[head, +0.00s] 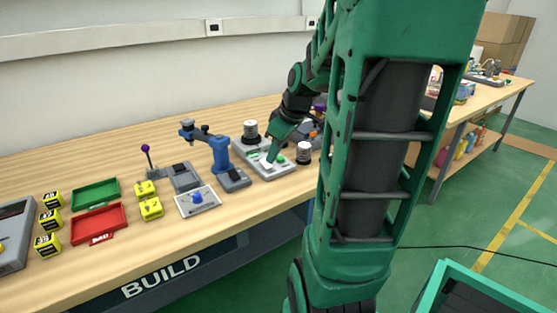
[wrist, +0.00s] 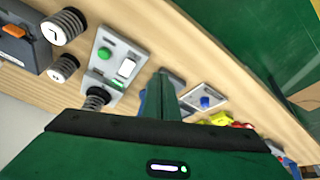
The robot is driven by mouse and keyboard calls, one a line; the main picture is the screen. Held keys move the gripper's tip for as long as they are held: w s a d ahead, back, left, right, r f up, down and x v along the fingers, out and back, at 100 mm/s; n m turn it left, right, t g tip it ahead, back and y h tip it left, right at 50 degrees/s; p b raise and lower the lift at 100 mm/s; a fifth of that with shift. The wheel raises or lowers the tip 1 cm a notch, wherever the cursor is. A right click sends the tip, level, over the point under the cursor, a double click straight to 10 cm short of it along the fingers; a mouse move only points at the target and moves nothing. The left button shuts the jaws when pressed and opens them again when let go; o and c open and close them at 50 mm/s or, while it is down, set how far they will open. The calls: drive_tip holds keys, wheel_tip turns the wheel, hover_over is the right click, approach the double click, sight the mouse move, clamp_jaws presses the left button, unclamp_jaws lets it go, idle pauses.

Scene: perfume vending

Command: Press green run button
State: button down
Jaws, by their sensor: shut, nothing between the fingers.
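The green run button (head: 281,158) is a round cap on a light grey panel (head: 271,173) on the workbench. In the wrist view the green button (wrist: 104,53) is in plain sight on the panel (wrist: 101,74), beside a white rocker switch (wrist: 127,68). My gripper (head: 270,160) is shut and empty, pointing down over the panel, just left of the button in the head view. In the wrist view my gripper (wrist: 165,75) reaches up to the right of the panel, apart from the button in the picture. Whether its tip touches the panel, I cannot tell.
A blue-and-grey press (head: 222,155) stands left of the panel. Black-and-white coiled posts (head: 304,152) stand close beside and behind it. A white plate with a blue knob (head: 197,198), red tray (head: 99,222) and green tray (head: 96,194) lie further left.

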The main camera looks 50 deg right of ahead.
sight(283, 159)
drive_tip(key=w+d+r+n+t, duration=0.2)
drive_tip(key=w+d+n+t, duration=0.2)
drive_tip(key=w+d, duration=0.4)
drive_tip(key=d+n, duration=0.1)
drive_tip(key=d, duration=0.4)
drive_tip(key=shift+d+n, duration=0.2)
drive_tip(key=shift+n, duration=0.2)
drive_tip(key=shift+f, duration=0.1)
drive_tip(key=shift+f, duration=4.3)
drive_tip(key=shift+s+f, duration=0.1)
drive_tip(key=shift+f, duration=0.3)
